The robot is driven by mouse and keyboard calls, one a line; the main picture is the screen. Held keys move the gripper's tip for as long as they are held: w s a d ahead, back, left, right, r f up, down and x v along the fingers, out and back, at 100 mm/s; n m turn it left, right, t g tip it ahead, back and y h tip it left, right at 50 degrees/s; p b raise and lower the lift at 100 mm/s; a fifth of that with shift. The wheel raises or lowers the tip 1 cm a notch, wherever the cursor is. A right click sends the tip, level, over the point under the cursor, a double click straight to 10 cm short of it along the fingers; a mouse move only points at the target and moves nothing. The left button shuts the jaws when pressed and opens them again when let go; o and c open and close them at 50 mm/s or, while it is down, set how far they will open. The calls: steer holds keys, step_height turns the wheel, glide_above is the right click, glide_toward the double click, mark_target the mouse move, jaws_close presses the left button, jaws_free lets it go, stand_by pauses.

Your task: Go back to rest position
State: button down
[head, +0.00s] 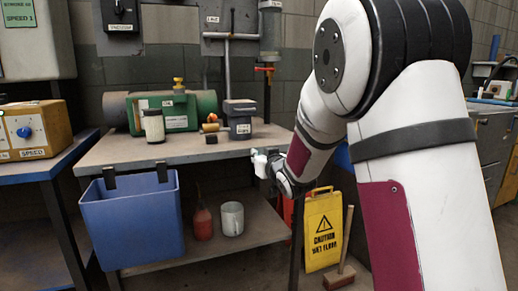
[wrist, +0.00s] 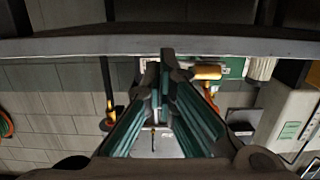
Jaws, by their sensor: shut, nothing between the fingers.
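My gripper (head: 262,165) is at the end of my arm, in front of the right front corner of the workbench, near the height of its top. It looks small and partly hidden by my wrist in the head view. In the wrist view my gripper's fingers (wrist: 166,62) converge and are shut with nothing between them. No held object shows in either view.
A yellow wet-floor sign (head: 322,230) and a broom (head: 340,276) stand below my arm.

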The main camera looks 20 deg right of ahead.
steer(key=s+a+f+g, duration=0.2)
steer(key=s+g, duration=0.3)
steer(key=s, duration=1.4)
steer(key=s+a+f+g+p, duration=0.1)
steer(key=s+a+g, duration=0.35)
steer(key=s, duration=1.45)
steer(key=s+a+f+g, duration=0.15)
steer(key=s+g, duration=0.55)
steer(key=s, duration=1.1)
step_height(320, 180, up, 40)
steer(key=t+p, duration=0.4)
steer(key=p, duration=3.4)
steer(key=shift+d+f, duration=0.15)
steer(key=shift+d, duration=0.25)
steer(key=c, duration=2.3)
jaws_free()
